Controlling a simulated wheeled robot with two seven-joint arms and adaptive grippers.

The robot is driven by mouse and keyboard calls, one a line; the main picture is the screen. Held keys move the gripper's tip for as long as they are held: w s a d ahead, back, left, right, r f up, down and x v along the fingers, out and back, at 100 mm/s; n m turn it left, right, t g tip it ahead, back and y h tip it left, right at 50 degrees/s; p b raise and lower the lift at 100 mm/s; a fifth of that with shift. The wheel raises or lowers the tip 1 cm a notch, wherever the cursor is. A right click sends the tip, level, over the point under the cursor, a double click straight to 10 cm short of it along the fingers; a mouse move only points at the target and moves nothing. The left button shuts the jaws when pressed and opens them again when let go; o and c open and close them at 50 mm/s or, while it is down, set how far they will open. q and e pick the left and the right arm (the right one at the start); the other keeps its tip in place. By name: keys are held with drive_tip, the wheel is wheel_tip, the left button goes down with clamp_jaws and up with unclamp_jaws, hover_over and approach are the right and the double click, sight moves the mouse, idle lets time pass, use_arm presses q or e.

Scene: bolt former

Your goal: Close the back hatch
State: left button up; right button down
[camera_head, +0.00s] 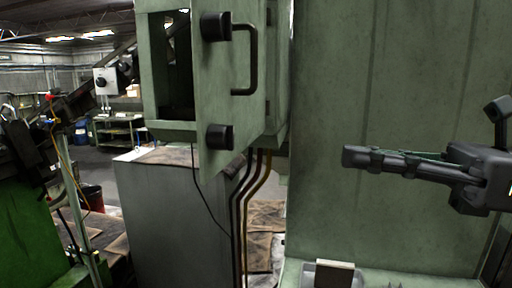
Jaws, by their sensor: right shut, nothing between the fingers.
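The back hatch (222,110) is a green metal door on a green cabinet (172,131). It has a black bar handle (252,60) and two round black knobs, one high and one low. The hatch stands open, swung out from the cabinet, and a dark opening shows to its left. My right gripper (353,157) comes in from the right edge, shut and empty, with its fingers pointing left. In the picture it is to the right of the hatch and handle, in front of a large green panel. It touches neither the hatch nor the handle. My left gripper is not in view.
The large green panel (400,75) fills the right side. A grey pedestal (175,215) stands below the cabinet, with dark and yellow cables beside it. Green machinery (30,240) is at the far left. Between handle and gripper nothing stands in front of the panel.

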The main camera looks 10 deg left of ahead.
drive_tip(key=a+p, duration=0.4)
drive_tip(key=a, duration=0.9)
drive_tip(key=shift+a+r+h, duration=0.15)
drive_tip(key=shift+a+h, duration=0.15)
drive_tip(key=shift+a, duration=0.05)
